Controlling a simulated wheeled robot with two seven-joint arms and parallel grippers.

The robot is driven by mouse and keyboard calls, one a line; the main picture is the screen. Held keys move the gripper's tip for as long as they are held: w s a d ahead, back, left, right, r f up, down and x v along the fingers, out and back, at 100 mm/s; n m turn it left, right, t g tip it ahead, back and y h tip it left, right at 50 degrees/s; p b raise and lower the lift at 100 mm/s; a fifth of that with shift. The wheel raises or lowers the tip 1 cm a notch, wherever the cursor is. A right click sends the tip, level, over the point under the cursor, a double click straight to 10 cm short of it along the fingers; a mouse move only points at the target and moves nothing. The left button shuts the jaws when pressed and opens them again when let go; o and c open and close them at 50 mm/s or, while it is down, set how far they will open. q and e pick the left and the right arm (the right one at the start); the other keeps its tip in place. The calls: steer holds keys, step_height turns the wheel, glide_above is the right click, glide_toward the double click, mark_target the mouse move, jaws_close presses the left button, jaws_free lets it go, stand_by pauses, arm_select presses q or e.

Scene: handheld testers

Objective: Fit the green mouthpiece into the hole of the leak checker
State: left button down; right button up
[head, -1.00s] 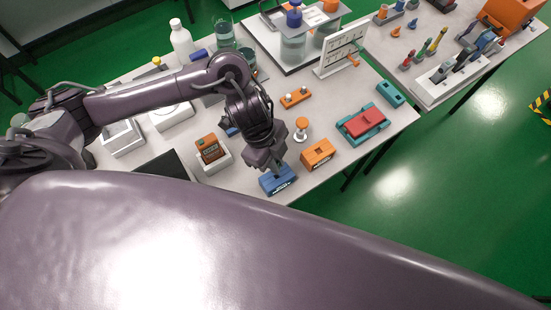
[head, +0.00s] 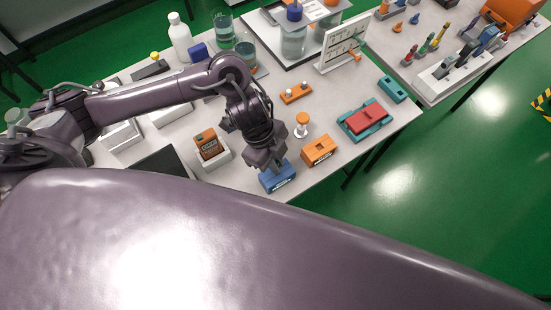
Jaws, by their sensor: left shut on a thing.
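My left gripper (head: 268,166) points down at the top of a blue box-shaped tester (head: 279,180) with a white label, near the front edge of the table. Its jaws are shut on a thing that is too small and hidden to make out. The gripper hides part of the blue tester's top, so I cannot tell whether the held thing touches its hole. A similar orange tester (head: 319,150) stands just to the right. I cannot clearly make out the green mouthpiece, nor tell which tester is the leak checker. My right gripper is out of view.
An orange-and-white spool-like piece (head: 302,124) stands behind the orange tester. A teal tray (head: 349,122) with a red device lies farther right. An orange meter (head: 207,144) sits in a white holder left of my gripper. Bottles and beakers stand at the back.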

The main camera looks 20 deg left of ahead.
arm_select(q)
steer(key=shift+f+b, duration=0.85)
steer(key=shift+f, duration=0.6)
steer(key=c, duration=1.4)
jaws_free()
steer(key=shift+r, duration=0.15)
steer(key=v, duration=0.7)
steer(key=shift+a+r+p, duration=0.15)
steer(key=shift+r+p, duration=0.2)
steer(key=shift+p, duration=0.05)
